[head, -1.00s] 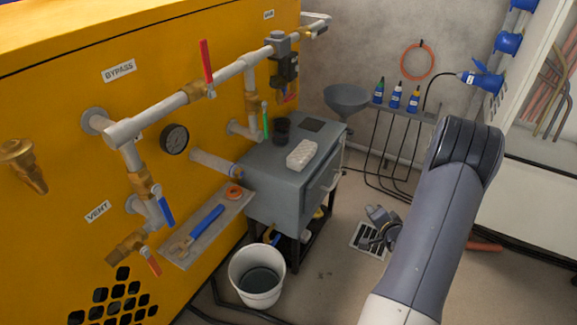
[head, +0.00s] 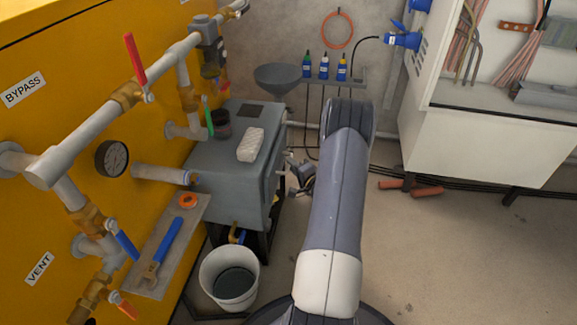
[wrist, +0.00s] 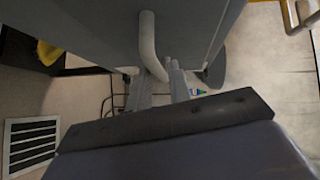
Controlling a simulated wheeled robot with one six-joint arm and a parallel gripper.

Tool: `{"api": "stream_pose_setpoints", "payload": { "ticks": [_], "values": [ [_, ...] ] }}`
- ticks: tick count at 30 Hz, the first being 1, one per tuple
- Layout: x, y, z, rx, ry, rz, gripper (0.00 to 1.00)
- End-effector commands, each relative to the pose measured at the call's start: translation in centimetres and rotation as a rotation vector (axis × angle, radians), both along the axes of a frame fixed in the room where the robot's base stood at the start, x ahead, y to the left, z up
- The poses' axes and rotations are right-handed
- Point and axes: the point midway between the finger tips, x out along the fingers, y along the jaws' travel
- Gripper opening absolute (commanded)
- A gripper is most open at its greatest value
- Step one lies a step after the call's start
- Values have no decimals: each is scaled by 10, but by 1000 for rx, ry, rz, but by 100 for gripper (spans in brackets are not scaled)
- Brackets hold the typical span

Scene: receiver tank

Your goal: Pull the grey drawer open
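The grey drawer unit (head: 232,172) stands against the yellow tank, its front facing right in the head view. In the wrist view, the grey drawer front (wrist: 95,25) fills the top, with a pale bar handle (wrist: 149,45) standing out from it. My gripper (head: 297,178) is beside that front in the head view, partly hidden behind my arm. In the wrist view my gripper (wrist: 160,82) has its two fingers apart, with the lower part of the handle at the gap between the tips. I cannot tell whether they touch it. The drawer looks closed.
A white block (head: 251,144) and a dark cup (head: 221,124) sit on top of the unit. A white bucket (head: 229,278) stands in front of it. A bottle shelf (head: 335,81) is behind. The floor to the right is mostly clear.

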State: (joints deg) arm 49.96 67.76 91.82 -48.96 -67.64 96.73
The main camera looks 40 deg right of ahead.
Motion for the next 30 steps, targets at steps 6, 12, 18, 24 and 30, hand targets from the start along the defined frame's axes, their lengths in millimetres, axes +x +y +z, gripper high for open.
{"api": "stream_pose_setpoints", "payload": {
  "ticks": [6,12,18,24,30],
  "values": [
    [21,-1,-4,0,0,1,20],
    [24,-2,-3,0,0,0,20],
    [24,-2,-3,0,1,0,13],
    [24,-2,-3,0,1,0,0],
    [23,-2,-4,0,1,0,0]
  ]
}}
